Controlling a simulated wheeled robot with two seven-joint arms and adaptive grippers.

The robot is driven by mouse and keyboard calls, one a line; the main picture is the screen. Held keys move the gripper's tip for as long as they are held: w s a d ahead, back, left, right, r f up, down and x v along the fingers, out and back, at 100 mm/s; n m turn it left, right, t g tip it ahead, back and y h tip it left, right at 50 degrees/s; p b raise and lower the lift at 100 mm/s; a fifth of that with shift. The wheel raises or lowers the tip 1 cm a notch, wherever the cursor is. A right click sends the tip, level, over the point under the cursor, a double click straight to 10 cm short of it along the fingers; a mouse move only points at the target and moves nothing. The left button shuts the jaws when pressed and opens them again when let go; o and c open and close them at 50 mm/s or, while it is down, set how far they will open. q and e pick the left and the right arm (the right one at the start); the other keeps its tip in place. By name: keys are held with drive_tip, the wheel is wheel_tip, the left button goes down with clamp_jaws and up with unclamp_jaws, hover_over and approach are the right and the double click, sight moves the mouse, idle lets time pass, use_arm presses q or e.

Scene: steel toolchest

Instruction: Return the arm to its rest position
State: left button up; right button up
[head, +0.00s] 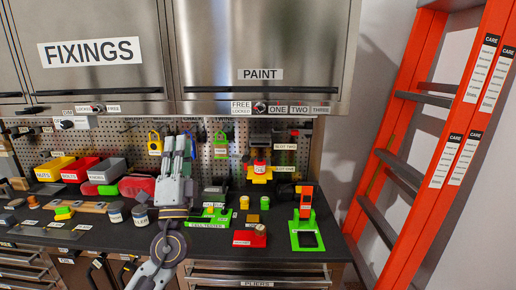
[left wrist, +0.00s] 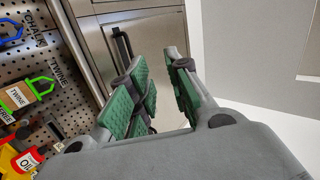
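My left gripper (head: 178,148) stands upright above the workbench in the head view, fingers pointing up toward the cabinets, in front of the pegboard. Its arm comes up from the bottom edge. In the left wrist view the gripper (left wrist: 158,75) has its green-padded fingers apart with nothing between them. Steel cabinet doors show beyond the fingers. My right gripper does not show in either view.
The dark workbench (head: 345,264) carries labelled bins, jars and a green cell tester (head: 209,222). Steel cabinets (head: 262,35) overhang the bench. A green-and-orange stand (head: 305,233) is at right, and an orange ladder (head: 398,125) leans beyond the bench.

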use_arm(q)
drive_tip(key=s+a+f+n+g+y, duration=0.1)
drive_tip(key=a+f+n+g, duration=0.3)
drive_tip(key=f, duration=0.6)
drive_tip(key=s+a+f+n+g+y, duration=0.25)
drive_tip(key=f+n+g, duration=0.2)
drive_tip(key=f, duration=0.55)
drive_tip(key=s+a+f+n+g+y, duration=0.1)
drive_tip(key=a+f+n+g, duration=0.35)
drive_tip(key=f, duration=0.55)
drive_tip(key=s+d+f+g+h, duration=0.4)
drive_tip(key=s+f+g, duration=0.2)
drive_tip(key=s+f, duration=0.45)
drive_tip(key=s+d+f+g+h, duration=0.4)
drive_tip(key=s+f+g, duration=0.1)
drive_tip(key=s+f, duration=0.55)
wheel_tip(320, 180, down, 33)
drive_tip(key=s+g, duration=0.1)
drive_tip(key=s, duration=0.2)
drive_tip(key=s+a+f, duration=0.2)
drive_tip(key=s+f, duration=0.7)
drive_tip(key=s, duration=0.1)
drive_tip(key=s+a+f+g, duration=0.1)
drive_tip(key=s+a+f, duration=0.1)
drive_tip(key=s+f, duration=0.7)
drive_tip(key=shift+s+a+f+m+g, duration=0.3)
drive_tip(key=shift+s+f+m, duration=0.1)
drive_tip(key=shift+s, duration=0.8)
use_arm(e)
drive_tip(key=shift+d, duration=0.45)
